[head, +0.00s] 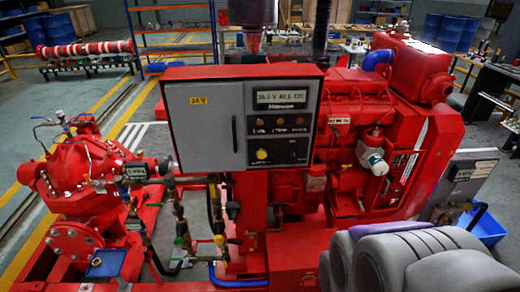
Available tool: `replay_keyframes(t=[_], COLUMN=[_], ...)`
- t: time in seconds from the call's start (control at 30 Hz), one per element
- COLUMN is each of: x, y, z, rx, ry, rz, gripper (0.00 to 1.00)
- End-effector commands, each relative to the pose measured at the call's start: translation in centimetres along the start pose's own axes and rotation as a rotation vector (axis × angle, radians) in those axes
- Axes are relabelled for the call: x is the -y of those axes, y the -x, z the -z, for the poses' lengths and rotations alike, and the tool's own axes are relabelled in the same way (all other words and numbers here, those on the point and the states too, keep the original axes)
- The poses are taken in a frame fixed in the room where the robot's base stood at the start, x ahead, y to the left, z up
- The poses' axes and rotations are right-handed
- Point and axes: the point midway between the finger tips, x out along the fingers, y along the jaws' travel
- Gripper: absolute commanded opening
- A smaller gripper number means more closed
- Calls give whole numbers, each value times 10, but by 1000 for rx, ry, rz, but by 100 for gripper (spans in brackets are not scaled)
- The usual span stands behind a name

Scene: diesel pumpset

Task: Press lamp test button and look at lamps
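The control cabinet (197,128) stands in the middle of the head view, with a closed grey door on its left. Its dark panel (304,142) on the right holds a lit display (281,98) that seems to read "ALL OK". Below it is a row of three small round lamps: a left lamp (261,121), a middle lamp (280,121) and a right lamp (300,121). They look dull orange-brown, not brightly lit. Lower down is a round yellow button or knob (262,154). The labels are too small to read, so I cannot tell which control is the lamp test button. My gripper is not visible.
Grey rounded parts, probably my own arm, fill the lower right. A red pump (84,180) with pipes and valves stands left of the cabinet. The red engine (365,130) is behind and right. Open floor shows at far left.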

Motion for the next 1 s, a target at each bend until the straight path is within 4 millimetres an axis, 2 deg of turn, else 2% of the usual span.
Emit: replay_keyframes(t=[0.03, 0.33, 1.0], x=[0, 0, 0], y=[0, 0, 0], z=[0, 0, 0], rx=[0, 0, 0], ry=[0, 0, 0], rz=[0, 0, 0], gripper=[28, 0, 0])
